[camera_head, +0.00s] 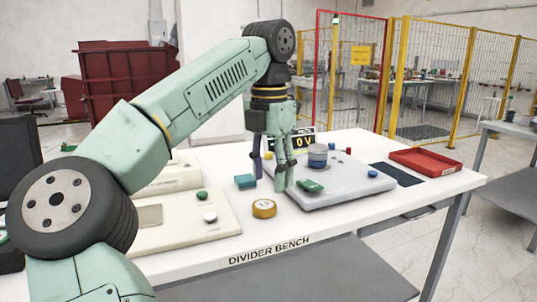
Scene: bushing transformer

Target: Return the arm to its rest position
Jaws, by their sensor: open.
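My arm reaches from the lower left up and over the white bench (365,232) labelled "DIVIDER BENCH". A green object (311,186) lies on the panel just right of the fingertips. Whether the fingertips touch the panel is unclear.
A yellow roll (264,208), a teal block (245,181) and a beige instrument (185,222) lie left of the panel. A red tray (425,162) and a dark mat (397,174) are at the right. Yellow fencing (425,80) is beyond.

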